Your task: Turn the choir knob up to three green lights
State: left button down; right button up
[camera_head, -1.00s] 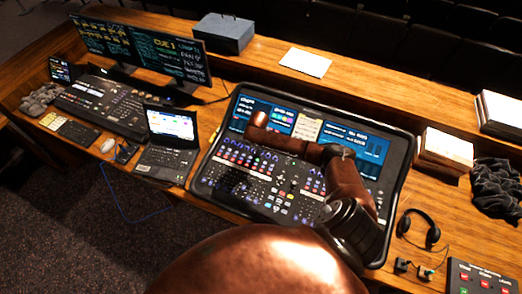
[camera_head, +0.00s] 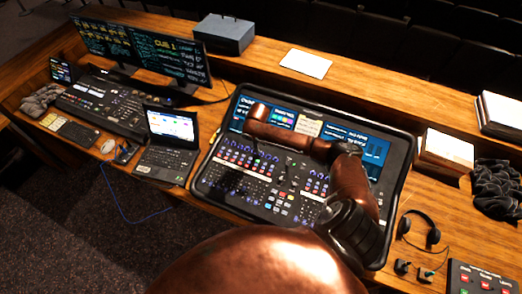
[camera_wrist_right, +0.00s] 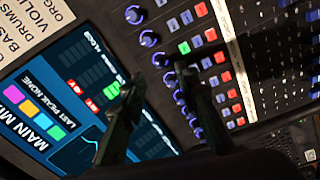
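The mixing desk (camera_head: 400,170) has a screen across its top and rows of knobs and buttons below. In the right wrist view a line of blue-ringed knobs (camera_wrist_right: 149,38) runs beside columns of lit red, green and blue buttons (camera_wrist_right: 200,10). I cannot read which knob is the choir one. In the head view the right gripper (camera_head: 254,158) is small and dark over the knob area. My left gripper is out of view.
A laptop (camera_head: 170,140) stands left of the desk. Headphones (camera_head: 420,230) and stacked papers (camera_head: 445,150) are on the right. A white sheet (camera_head: 306,63) lies behind.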

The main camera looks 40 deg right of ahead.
notch_tip(320, 180, up, 6)
jog(key=shift+s+a+r, duration=0.15)
jog(key=shift+s+a, duration=0.1)
jog(key=shift+a, duration=0.1)
dwell(0.4)
